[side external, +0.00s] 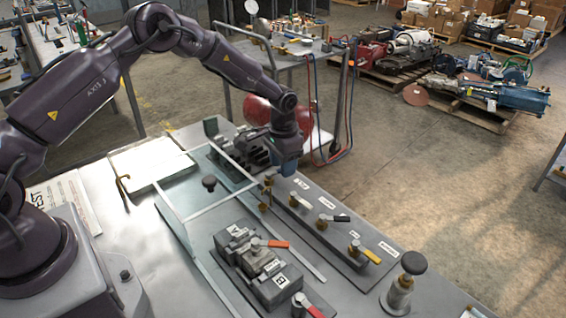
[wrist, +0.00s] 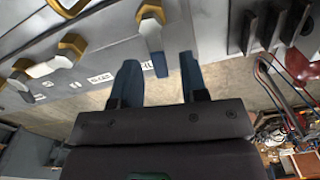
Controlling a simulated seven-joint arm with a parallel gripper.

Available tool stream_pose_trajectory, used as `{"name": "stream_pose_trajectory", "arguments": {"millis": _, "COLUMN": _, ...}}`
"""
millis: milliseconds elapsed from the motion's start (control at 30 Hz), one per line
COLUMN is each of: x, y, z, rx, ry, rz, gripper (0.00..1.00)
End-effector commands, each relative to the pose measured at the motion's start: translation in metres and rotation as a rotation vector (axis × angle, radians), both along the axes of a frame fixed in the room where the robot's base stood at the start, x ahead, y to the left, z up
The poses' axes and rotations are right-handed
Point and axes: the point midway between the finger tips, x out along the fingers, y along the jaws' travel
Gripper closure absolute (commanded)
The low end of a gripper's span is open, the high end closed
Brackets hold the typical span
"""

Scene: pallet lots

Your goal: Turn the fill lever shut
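In the wrist view, a valve lever (wrist: 152,38) has a brass hex fitting, a pale arm and a blue tip. A partly covered label beside it seems to end in "L"; I cannot read it fully. My gripper (wrist: 158,58) is open, with one blue-grey finger on each side of this lever. A gap shows between the lever and each finger. In the side external view my gripper (side external: 287,167) is low at the far end of the valve block (side external: 318,232) and hides most of this lever.
The block also carries a black-handled lever (side external: 335,217) and a yellow-handled lever (side external: 369,254). A nearer block (side external: 262,268) has orange-red handles. A clear-sided frame (side external: 208,213) stands left of my gripper. A black-topped post (side external: 413,263) stands at the right.

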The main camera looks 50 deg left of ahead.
Motion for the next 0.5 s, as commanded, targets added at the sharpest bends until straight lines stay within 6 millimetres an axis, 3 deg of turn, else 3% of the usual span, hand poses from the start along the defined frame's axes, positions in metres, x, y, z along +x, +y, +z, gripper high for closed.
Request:
{"name": "stream_pose_trajectory", "arguments": {"millis": 133, "x": 0.0001, "y": 0.0, "z": 0.0002, "rx": 0.0, "ry": 0.0, "rz": 0.0, "gripper": 0.6}}
{"name": "stream_pose_trajectory", "arguments": {"millis": 300, "x": 0.0, "y": 0.0, "z": 0.0003, "rx": 0.0, "ry": 0.0, "rz": 0.0, "gripper": 0.97}}
{"name": "stream_pose_trajectory", "arguments": {"millis": 333, "x": 0.0, "y": 0.0, "z": 0.0004, "rx": 0.0, "ry": 0.0, "rz": 0.0, "gripper": 1.0}}
{"name": "stream_pose_trajectory", "arguments": {"millis": 500, "x": 0.0, "y": -0.0001, "z": 0.0005, "rx": 0.0, "ry": 0.0, "rz": -0.003, "gripper": 1.0}}
